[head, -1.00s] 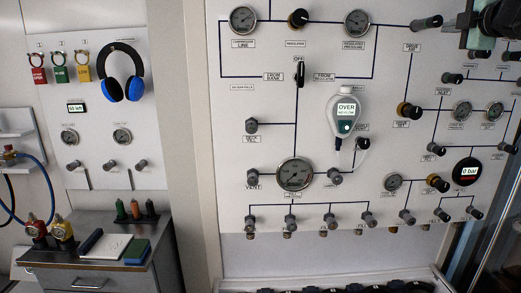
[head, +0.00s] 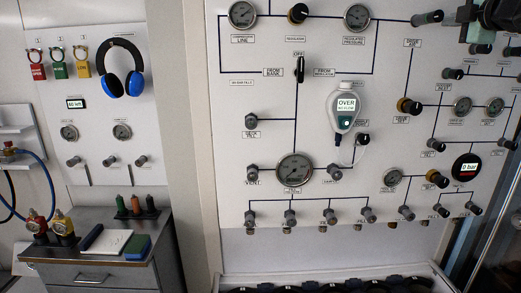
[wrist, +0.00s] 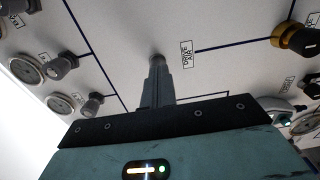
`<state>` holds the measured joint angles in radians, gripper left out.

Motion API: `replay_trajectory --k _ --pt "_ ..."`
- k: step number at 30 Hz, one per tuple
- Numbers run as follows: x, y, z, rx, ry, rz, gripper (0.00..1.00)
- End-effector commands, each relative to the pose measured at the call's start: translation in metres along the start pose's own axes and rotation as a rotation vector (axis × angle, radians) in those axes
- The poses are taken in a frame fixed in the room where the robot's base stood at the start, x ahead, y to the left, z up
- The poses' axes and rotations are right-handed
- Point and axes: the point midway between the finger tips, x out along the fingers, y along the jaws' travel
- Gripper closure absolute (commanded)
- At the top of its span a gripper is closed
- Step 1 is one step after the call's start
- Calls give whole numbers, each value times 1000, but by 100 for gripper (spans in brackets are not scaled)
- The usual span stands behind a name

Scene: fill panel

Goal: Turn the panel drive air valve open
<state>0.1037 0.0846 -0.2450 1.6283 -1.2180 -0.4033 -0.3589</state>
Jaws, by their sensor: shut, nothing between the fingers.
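The drive air valve (head: 427,18) is a dark grey knob at the top right of the panel in the head view, just above the "DRIVE AIR" label. In the wrist view, a grey round fitting (wrist: 156,59) beside that label shows past my fingertips, and my fingers hide most of it. My gripper (wrist: 157,72) is shut, its fingers together and pointing at the panel there. I cannot tell whether the fingertips touch the valve. In the head view only part of my gripper and arm shows at the upper right edge.
A brass-collared knob (head: 408,106) sits below the drive air label. Other knobs and gauges (head: 462,108) crowd the panel's right side. A handheld meter reading "OVER" (head: 345,108) hangs at the centre. A steel cabinet (head: 95,265) stands at lower left.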

Motion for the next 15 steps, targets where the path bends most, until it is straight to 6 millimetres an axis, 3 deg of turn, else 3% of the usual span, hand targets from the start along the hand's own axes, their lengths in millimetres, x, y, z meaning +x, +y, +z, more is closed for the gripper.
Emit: replay_trajectory --k 15 --pt "1 8 -3 0 12 4 100"
